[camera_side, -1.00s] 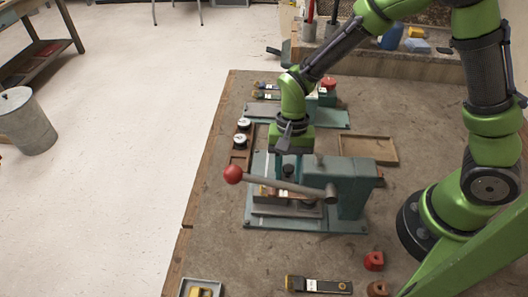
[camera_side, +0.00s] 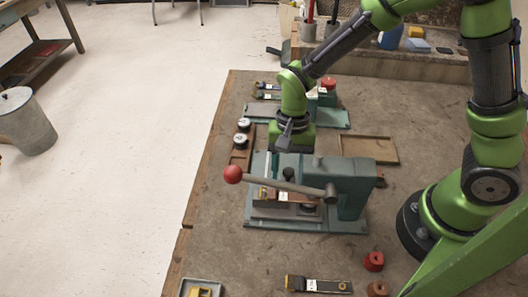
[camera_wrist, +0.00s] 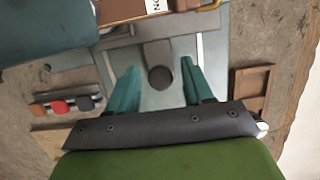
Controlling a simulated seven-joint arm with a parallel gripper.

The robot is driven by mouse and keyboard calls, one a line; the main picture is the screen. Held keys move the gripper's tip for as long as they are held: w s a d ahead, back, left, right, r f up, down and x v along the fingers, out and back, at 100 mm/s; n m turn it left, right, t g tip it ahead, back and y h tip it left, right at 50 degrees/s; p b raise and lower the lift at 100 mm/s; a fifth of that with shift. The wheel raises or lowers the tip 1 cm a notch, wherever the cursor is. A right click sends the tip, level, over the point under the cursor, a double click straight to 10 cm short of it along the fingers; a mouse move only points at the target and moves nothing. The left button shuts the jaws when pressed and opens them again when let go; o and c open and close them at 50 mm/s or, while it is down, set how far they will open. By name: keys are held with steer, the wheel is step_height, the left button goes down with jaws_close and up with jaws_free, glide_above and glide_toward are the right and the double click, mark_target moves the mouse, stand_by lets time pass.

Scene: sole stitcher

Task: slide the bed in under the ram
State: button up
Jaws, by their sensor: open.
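The teal stitcher (camera_side: 350,190) stands on the bench, its lever ending in a red ball (camera_side: 233,174). The grey bed (camera_side: 287,212) lies low at its left side and carries a brown block with a white label; this block (camera_wrist: 122,10) also shows at the top of the wrist view. A dark round knob (camera_wrist: 160,77) stands up from the bed's near end in the wrist view. My gripper (camera_wrist: 159,70) is open, with one teal finger on each side of the knob and gaps visible. In the side view my gripper (camera_side: 291,150) is behind the lever, its fingertips largely hidden.
A wooden tray (camera_side: 368,150) lies behind the stitcher. A rack with round tins (camera_side: 242,139) is at left. A second teal plate (camera_side: 262,113) is behind my gripper. The lever crosses close to my gripper.

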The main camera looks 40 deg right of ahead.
steer(key=shift+r, duration=2.5)
steer(key=w+d, duration=0.8)
steer(key=shift+w+d, duration=0.25)
steer(key=s+d+r+n+t, duration=0.1)
steer(key=s+r+n+t, duration=0.1)
steer(key=s+r+t, duration=0.2)
steer(key=s+d+r+n+t, duration=0.2)
steer(key=s+r+t, duration=0.3)
steer(key=s+r, duration=0.6)
steer(key=shift+s+d+r+n, duration=0.3)
steer(key=shift+r+n, duration=0.2)
steer(key=shift+r, duration=0.2)
